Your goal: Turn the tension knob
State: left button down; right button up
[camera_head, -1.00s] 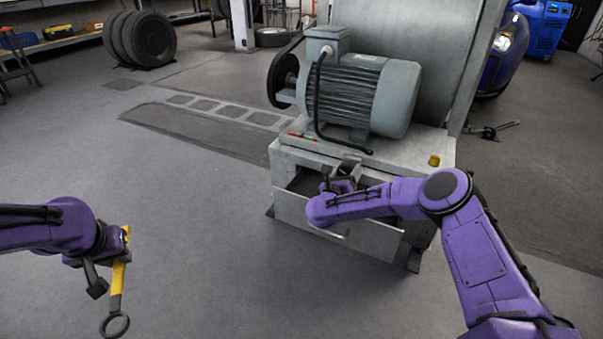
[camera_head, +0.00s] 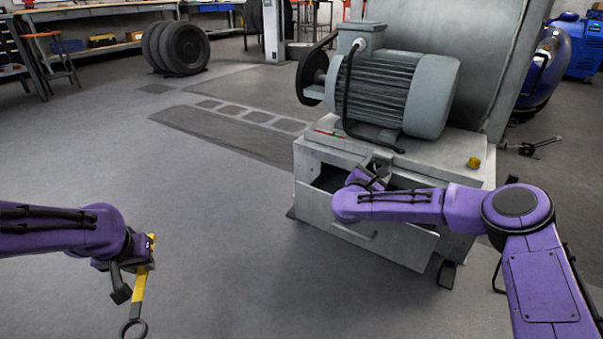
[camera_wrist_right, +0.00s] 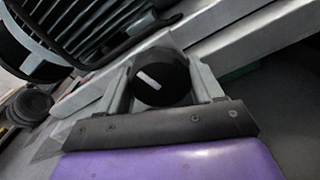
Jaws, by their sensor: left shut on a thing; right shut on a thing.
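A round black knob with a white mark (camera_wrist_right: 158,80) shows in the right wrist view. My right gripper (camera_head: 374,172) is shut on it, with one grey finger on each side of the knob. In the head view this gripper is at the front of the machine's grey base, above the open drawer (camera_head: 365,232), and my wrist hides the knob. My left gripper (camera_head: 148,262) is shut on a yellow-handled tool (camera_head: 139,285) with a dark ring end. The tool hangs down over bare floor, away from the machine.
A grey motor (camera_head: 395,88) with a black cable stands on the base, beside a large grey drum (camera_head: 470,40). A yellow cap (camera_head: 474,162) sits on the base's right. Tires (camera_head: 178,48) stand far left. The floor between my left arm and the machine is clear.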

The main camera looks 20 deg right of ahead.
pick_arm(q)
jog(key=shift+f+b, duration=0.9)
jog(key=shift+f, duration=0.3)
pick_arm(e)
jog(key=shift+a+f+m, duration=0.15)
jog(key=shift+f+m, duration=0.1)
jog(key=shift+m, duration=0.65)
pick_arm(q)
jog(key=shift+a+f, duration=0.1)
pick_arm(e)
jog(key=o, duration=1)
jog(key=shift+a, duration=0.1)
jog(key=shift+r, duration=0.1)
